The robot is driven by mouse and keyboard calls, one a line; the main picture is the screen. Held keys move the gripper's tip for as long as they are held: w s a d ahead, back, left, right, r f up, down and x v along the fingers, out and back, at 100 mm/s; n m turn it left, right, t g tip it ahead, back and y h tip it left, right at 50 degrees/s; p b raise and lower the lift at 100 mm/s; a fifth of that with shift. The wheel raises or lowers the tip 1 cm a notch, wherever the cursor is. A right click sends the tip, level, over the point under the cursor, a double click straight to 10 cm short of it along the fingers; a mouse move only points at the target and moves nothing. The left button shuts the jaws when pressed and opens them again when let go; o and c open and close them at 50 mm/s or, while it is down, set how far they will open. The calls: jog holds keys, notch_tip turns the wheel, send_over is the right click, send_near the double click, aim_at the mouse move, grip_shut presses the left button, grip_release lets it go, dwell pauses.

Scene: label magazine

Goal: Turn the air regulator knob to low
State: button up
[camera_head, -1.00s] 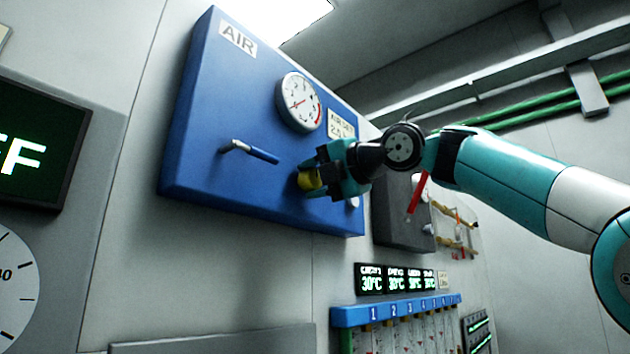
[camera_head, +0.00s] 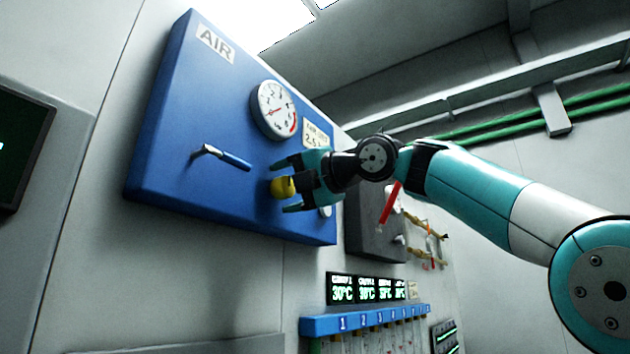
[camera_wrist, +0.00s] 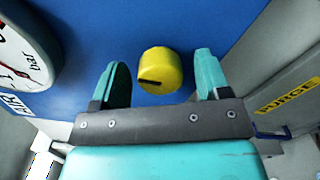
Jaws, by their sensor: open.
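The yellow regulator knob (camera_head: 283,187) sticks out of the blue AIR panel (camera_head: 180,180), below the round pressure gauge (camera_head: 274,110). In the wrist view the knob (camera_wrist: 160,70) shows a dark pointer mark on its face. My gripper (camera_head: 288,184) is open, its two teal fingers apart on either side of the knob's line. In the wrist view my gripper (camera_wrist: 160,84) has clear gaps between the knob and both fingers. The knob is not held. The gauge (camera_wrist: 20,55) shows partly at the left of the wrist view.
A blue-handled lever (camera_head: 228,157) sits on the panel left of the knob. A grey box (camera_head: 372,225) with a red handle (camera_head: 390,203) is to the right. Numbered blue rail (camera_head: 365,320) and a temperature display (camera_head: 366,289) are below. A PURGE label (camera_wrist: 288,95) shows in the wrist view.

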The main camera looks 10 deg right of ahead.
jog(key=b+v, duration=0.3)
jog(key=v, duration=1.4)
jog(key=shift+w+f, duration=0.1)
jog(key=w+a+f+m+g+h+p, duration=0.1)
jog(key=a+f+m+g+h, duration=0.1)
jog(key=f+m, duration=0.75)
jog(key=w+a+f+m+g+h, duration=0.1)
jog(key=a+f+m+g+h, duration=0.15)
jog(key=f+m, duration=0.7)
jog(key=s+f+m+g+h, duration=0.1)
jog(key=s+f+m+g, duration=0.1)
jog(key=s+f, duration=0.4)
jog(key=s+d+f+m+g+h+p, duration=0.1)
jog(key=s+f, duration=0.6)
jog(key=f, duration=0.7)
jog(key=s+d+f+m+g+h, duration=0.1)
jog(key=s+f+m+g, duration=0.2)
jog(key=f, duration=0.8)
jog(key=s+g, duration=0.2)
jog(key=s, duration=0.2)
jog(key=shift+s+h, duration=0.2)
jog(key=shift+h, duration=0.15)
jog(key=shift+d+f, duration=0.15)
